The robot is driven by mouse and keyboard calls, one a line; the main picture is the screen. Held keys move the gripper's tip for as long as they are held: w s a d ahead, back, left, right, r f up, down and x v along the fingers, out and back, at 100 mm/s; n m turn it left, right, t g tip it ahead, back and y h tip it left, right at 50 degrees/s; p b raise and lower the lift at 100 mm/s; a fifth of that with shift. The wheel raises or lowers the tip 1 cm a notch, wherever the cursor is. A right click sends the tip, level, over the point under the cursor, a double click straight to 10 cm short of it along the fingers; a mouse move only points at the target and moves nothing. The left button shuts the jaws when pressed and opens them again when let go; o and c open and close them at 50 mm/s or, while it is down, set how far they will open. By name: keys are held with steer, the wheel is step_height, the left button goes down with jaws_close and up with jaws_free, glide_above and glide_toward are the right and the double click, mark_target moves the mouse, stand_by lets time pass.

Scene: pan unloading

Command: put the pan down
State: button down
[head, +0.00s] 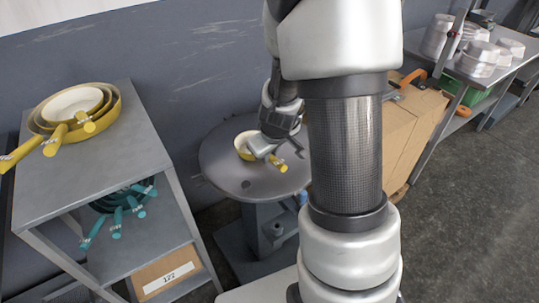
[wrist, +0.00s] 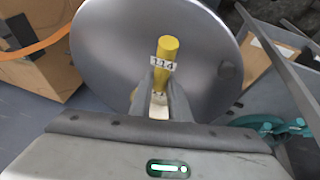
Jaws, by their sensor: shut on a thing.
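A small yellow pan (head: 241,148) with a pale inside is at the round grey table (head: 222,171) in the head view. My gripper (head: 264,150) is shut on the pan's handle, and the yellow handle end sticks out past it to the lower right. In the wrist view the yellow handle (wrist: 166,62), with a label reading 114, stands up between the two fingers of my gripper (wrist: 161,85). The round table top (wrist: 110,45) lies behind it. The pan's bowl is hidden there. I cannot tell whether the pan touches the table.
A metal shelf (head: 50,187) at left holds nested yellow pans (head: 107,97) on top and teal pans (head: 118,205) below. A cardboard box (head: 425,118) stands right of the table. A rack (head: 490,85) with pale pots is at the far right. The table's front left is bare.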

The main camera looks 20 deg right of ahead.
steer(key=shift+f, duration=0.2)
steer(key=c, duration=1.7)
jaws_free()
steer(key=shift+r, duration=0.1)
steer(key=shift+o, duration=0.2)
steer(key=shift+r, duration=0.25)
steer(key=s+a+r+y+p, duration=0.1)
steer(key=s+a+r+p, duration=0.2)
steer(key=r, duration=0.4)
steer(key=s+a+r+m+p, duration=0.15)
steer(key=s+r, duration=0.25)
steer(key=r, duration=0.4)
steer(key=s+a+r+y+p, duration=0.1)
steer(key=s+a+r+p, duration=0.2)
steer(key=r, duration=0.4)
steer(key=s+a+r+m+h, duration=0.1)
steer(key=s+a+r, duration=0.1)
steer(key=s+r, duration=0.5)
steer(key=shift+s+t+b, duration=0.4)
steer(key=shift+s+b, duration=0.05)
steer(key=shift+s, duration=1.55)
